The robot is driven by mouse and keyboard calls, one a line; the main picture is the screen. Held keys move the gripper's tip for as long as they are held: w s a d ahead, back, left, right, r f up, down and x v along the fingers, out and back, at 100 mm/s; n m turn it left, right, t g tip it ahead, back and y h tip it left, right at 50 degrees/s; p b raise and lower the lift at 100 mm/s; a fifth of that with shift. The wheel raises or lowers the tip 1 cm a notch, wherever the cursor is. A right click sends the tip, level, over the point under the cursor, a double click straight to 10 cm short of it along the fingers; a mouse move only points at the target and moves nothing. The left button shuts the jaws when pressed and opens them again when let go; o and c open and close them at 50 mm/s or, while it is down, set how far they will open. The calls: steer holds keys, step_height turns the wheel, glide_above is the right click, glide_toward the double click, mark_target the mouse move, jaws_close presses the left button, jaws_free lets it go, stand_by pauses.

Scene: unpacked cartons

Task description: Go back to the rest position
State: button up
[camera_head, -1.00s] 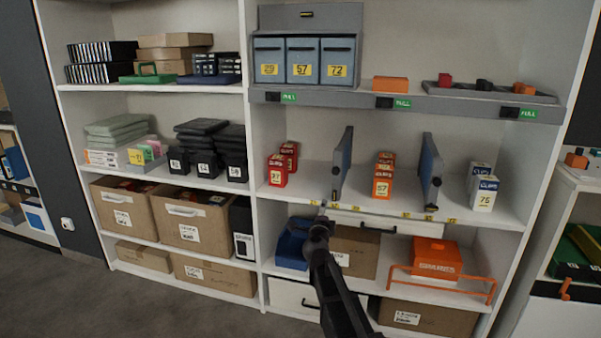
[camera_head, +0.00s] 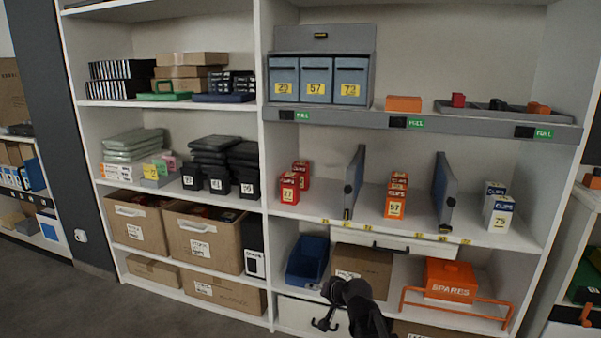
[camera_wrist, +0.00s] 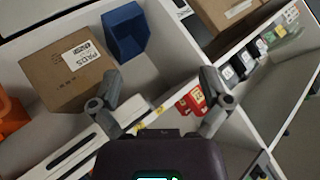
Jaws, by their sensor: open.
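My gripper (camera_wrist: 160,100) is open in the wrist view, with its two fingers spread apart and nothing between them. In the head view my gripper (camera_head: 330,305) is low at the centre, in front of the lower shelf. A blue bin (camera_head: 307,260) and a brown carton (camera_head: 362,268) stand on that shelf behind it. The blue bin also shows at the top of the wrist view (camera_wrist: 126,32), next to the labelled carton (camera_wrist: 68,62).
Red clips boxes (camera_head: 289,187) and grey dividers (camera_head: 354,182) stand on the shelf above. A white drawer with a black handle (camera_head: 398,247) hangs below it. An orange spares box (camera_head: 450,280) and an orange rail (camera_head: 455,312) are at right. Floor at lower left is clear.

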steer(key=s+d+f+n+g+h, duration=0.1)
steer(key=s+d+f+g+h, duration=0.25)
steer(key=s+d, duration=0.4)
steer(key=s+d+f+n+g+h, duration=0.15)
steer(key=s+d+f+g, duration=0.3)
steer(key=s, duration=0.65)
step_height(320, 180, up, 37)
steer(key=g+p, duration=0.1)
steer(key=p, duration=3.5)
steer(key=shift+a+f+h, duration=0.15)
steer(key=shift+a+h, duration=0.1)
steer(key=shift+h, duration=0.15)
